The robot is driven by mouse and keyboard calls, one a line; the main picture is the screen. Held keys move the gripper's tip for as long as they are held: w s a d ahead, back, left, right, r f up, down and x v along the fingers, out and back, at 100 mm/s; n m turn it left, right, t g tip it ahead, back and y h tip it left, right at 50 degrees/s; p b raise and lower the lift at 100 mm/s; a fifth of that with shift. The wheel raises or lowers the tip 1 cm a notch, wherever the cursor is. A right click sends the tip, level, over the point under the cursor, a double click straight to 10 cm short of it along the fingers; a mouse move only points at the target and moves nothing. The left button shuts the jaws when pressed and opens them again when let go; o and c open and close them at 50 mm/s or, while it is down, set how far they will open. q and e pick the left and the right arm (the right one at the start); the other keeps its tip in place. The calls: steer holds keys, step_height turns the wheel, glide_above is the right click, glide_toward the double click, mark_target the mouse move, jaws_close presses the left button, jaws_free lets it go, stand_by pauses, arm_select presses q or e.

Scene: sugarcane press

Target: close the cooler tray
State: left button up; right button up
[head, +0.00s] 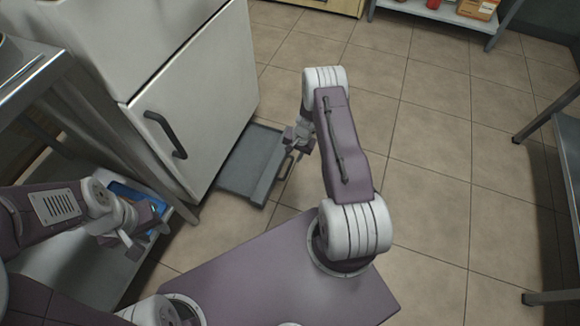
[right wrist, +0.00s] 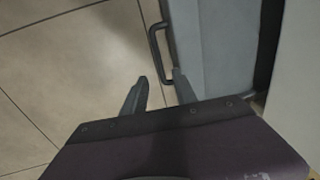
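The cooler tray (head: 250,165) is a grey drawer pulled out at floor level from the bottom of the white cooler (head: 200,90). Its dark handle (head: 285,167) is on the front face and also shows in the right wrist view (right wrist: 154,50). My right gripper (head: 297,150) is at the tray front by the handle. In the right wrist view its two fingers (right wrist: 158,90) are apart, with the handle's near end between or just beyond them; contact cannot be told. My left gripper (head: 145,238) is open and empty at the lower left, away from the tray.
A metal table (head: 45,75) with a lower shelf holding a blue item (head: 135,194) stands at the left. A shelf (head: 450,14) with goods is at the back. Another table (head: 567,150) is at the right. The tiled floor between is clear.

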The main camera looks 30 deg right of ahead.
mark_target(290, 166)
steer(key=f+b, duration=0.1)
steer(key=f, duration=0.1)
steer(key=f+b, duration=0.2)
steer(key=f, duration=0.1)
steer(key=w+a+f+b, duration=0.1)
steer(key=f+b, duration=0.1)
steer(key=shift+f, duration=0.4)
jaws_close()
stand_by(0.8)
